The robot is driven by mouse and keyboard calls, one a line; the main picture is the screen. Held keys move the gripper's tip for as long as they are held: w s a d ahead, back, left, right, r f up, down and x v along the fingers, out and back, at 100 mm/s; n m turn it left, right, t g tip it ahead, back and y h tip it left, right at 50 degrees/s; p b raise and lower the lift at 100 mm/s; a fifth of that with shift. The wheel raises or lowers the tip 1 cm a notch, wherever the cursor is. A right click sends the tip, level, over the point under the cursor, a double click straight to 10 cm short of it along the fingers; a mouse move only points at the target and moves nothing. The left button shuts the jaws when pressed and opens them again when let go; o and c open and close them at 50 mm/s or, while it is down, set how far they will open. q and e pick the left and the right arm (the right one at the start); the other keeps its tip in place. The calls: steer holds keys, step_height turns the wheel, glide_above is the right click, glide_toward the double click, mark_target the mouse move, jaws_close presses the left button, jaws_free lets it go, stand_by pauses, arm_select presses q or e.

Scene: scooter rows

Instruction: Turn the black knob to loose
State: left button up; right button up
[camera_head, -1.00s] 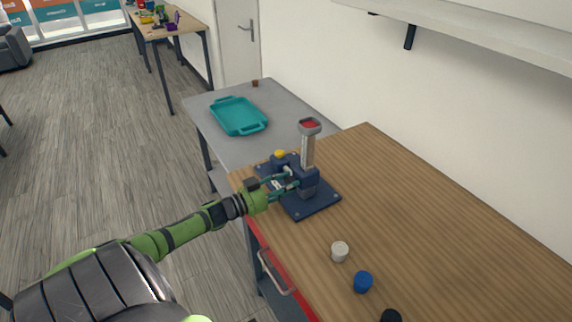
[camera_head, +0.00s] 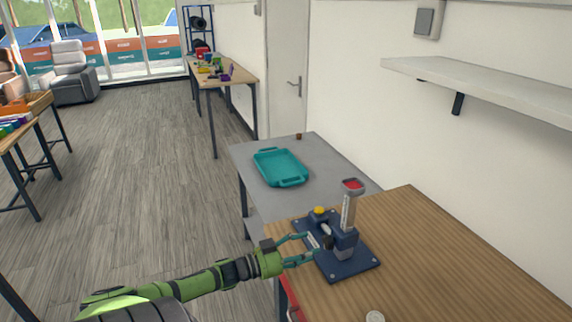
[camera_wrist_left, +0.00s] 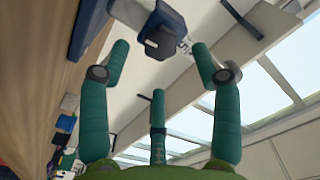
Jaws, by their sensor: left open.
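The black knob (camera_head: 328,242) sits on the left-facing side of a blue fixture (camera_head: 344,268) on the wooden bench. In the left wrist view the dark knob (camera_wrist_left: 160,44) is ahead, between and beyond the fingertips. My left gripper (camera_head: 311,248) is open, its teal fingers just left of the knob and apparently apart from it. The open fingers also show in the left wrist view (camera_wrist_left: 160,62), with nothing between them. Any marking for loose is too small to read. My right gripper is out of view.
The fixture has an upright post with a red top (camera_head: 352,186) and a yellow button (camera_head: 319,211). A teal tray (camera_head: 281,183) lies on the grey table behind. A pale round piece (camera_head: 375,317) is at the bottom edge. A wall shelf (camera_head: 480,85) juts out at the right.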

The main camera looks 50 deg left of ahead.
arm_select(q)
steer(key=v, duration=0.6)
steer(key=shift+s, duration=0.15)
stand_by(0.3)
steer(key=s+d+f+n+g+y+b, duration=0.1)
steer(key=s+f+n+g+y, duration=0.4)
steer(key=f, duration=0.9)
steer(key=s+f+n+g+y, duration=0.15)
steer(key=s+f, duration=0.55)
steer(key=f, duration=0.8)
steer(key=s+d+f+g, duration=0.5)
steer(key=s+d+f, duration=0.4)
steer(key=d, duration=0.3)
steer(key=s+d+f+g+h+b, duration=0.1)
steer(key=s+d+f+g, duration=0.4)
steer(key=s+d+f, duration=0.3)
steer(key=s+d, duration=0.3)
steer(key=d, duration=0.1)
steer(key=shift+s+f, duration=0.25)
steer(key=shift+f, duration=0.1)
steer(key=shift+h, duration=0.25)
steer(key=shift+a, duration=0.1)
